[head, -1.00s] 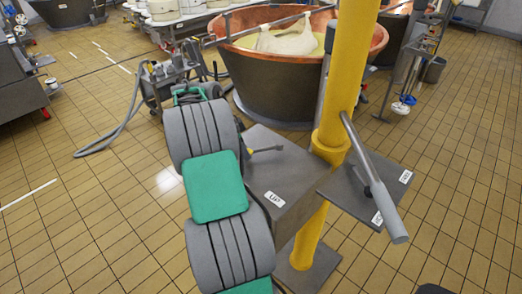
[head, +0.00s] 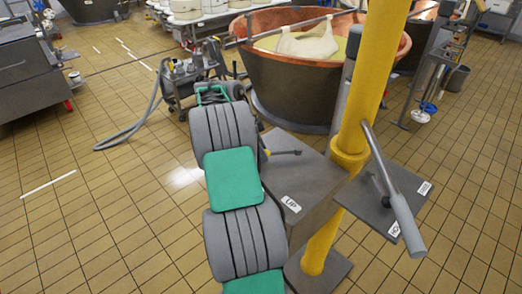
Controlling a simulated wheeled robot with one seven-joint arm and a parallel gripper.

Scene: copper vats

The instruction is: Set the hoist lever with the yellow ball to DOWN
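A grey hoist box (head: 318,180) is fixed on the yellow post (head: 365,90), with a white UP label (head: 291,204) on its near edge. A short dark lever (head: 285,152) lies across the box top near its left edge. A small yellow spot (head: 266,153) shows at its left end, beside my arm; I cannot make out its full shape. A DOWN label is not visible. My grey and green arm (head: 232,180) stretches forward just left of the box. My gripper cannot be made out at the arm's far end.
A long grey-handled lever (head: 403,220) stands over a labelled plate (head: 375,205) on the post's right side. A copper vat (head: 300,95) stands behind. A wheeled pump (head: 185,85) with a hose is at the back left. The tiled floor at left is clear.

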